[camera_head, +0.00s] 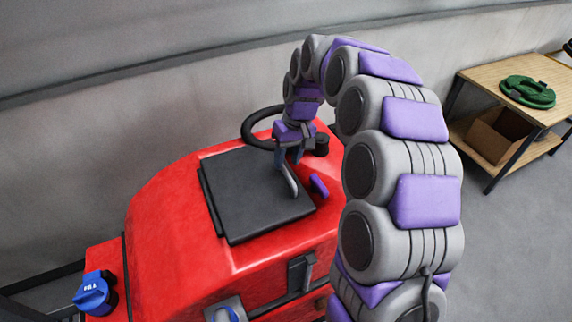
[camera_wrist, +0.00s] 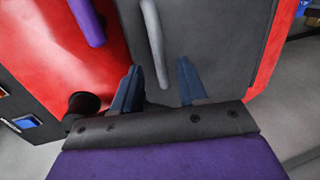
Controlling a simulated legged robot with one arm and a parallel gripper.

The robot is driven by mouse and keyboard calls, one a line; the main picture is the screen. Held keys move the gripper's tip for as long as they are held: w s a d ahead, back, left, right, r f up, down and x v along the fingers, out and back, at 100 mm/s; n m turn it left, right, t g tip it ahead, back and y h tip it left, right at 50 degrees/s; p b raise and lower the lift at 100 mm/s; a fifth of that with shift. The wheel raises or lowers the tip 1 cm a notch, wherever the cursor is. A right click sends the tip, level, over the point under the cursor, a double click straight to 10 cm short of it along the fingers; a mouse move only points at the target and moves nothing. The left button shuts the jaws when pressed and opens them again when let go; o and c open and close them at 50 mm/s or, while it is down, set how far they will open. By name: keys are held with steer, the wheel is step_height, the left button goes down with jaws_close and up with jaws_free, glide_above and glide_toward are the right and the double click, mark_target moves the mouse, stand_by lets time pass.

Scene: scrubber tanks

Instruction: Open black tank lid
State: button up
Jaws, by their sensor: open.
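The black tank lid (camera_head: 245,200) lies flat and closed on top of the red scrubber. It bears a grey bar handle (camera_head: 289,180) near its right edge. My gripper (camera_head: 290,158) is over the lid at the handle's far end, pointing down. In the wrist view the lid (camera_wrist: 222,50) fills the upper middle, and the handle (camera_wrist: 154,42) runs down toward the space between the two open fingers of my gripper (camera_wrist: 160,88). The fingers hold nothing. I cannot tell whether they touch the lid.
The red scrubber (camera_head: 165,230) has a purple handle (camera_head: 319,186) beside the lid and a blue cap (camera_head: 94,293) at lower left. A black steering wheel (camera_head: 250,130) stands behind the lid. A wooden table (camera_head: 480,73) with a green coiled hose (camera_head: 527,91) is at right, with clear floor before it.

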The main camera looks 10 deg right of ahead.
steer(key=shift+s+a+f, duration=0.1)
steer(key=shift+a+f, duration=0.05)
steer(key=shift+f, duration=0.55)
steer(key=shift+a+f, duration=0.1)
steer(key=shift+f, duration=0.55)
jaws_close()
